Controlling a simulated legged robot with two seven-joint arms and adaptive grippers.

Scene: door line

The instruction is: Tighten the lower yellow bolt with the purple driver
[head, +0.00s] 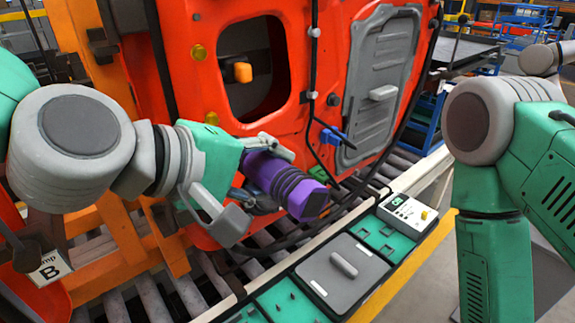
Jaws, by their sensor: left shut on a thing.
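My left gripper (247,183) is shut on the purple driver (283,182), in front of the lower part of the orange-red door. The driver slants down to the right, with dark ribs around it and a dark purple end face at the lower right. I cannot make out its bit. The lower yellow bolt (212,118) is a round head on the door, above my left gripper and apart from the driver. The upper yellow bolt (198,52) is higher on the same door. My right arm shows at the right, but its gripper is out of view.
The orange-red door (330,60) has a dark opening with an orange block (243,72) and a grey panel (380,85). A blue clip (331,136) and black cables are on it. Below are rollers and a green tray (284,302) with a grey lid (340,272) and white box (407,214).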

